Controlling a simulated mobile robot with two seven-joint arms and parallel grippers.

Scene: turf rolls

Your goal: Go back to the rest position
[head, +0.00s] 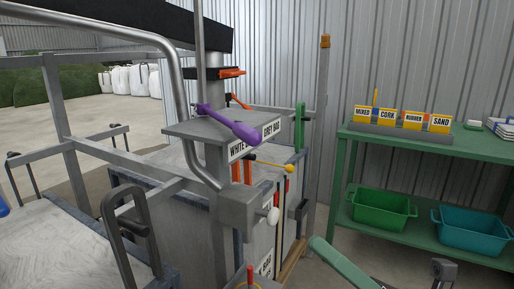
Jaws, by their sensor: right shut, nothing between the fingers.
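My right gripper (445,268) shows small and dark at the bottom edge, right of centre, low in front of the green shelf unit. It is shut with nothing in it, and it touches nothing that I can see. My left gripper is not in view.
A grey metal frame with a bagging station (180,128) fills the left and middle; a purple tool (232,125) lies on its small shelf. A green shelf unit (480,148) at right holds labelled blocks (388,117), a green bin (380,212) and a teal bin (470,232).

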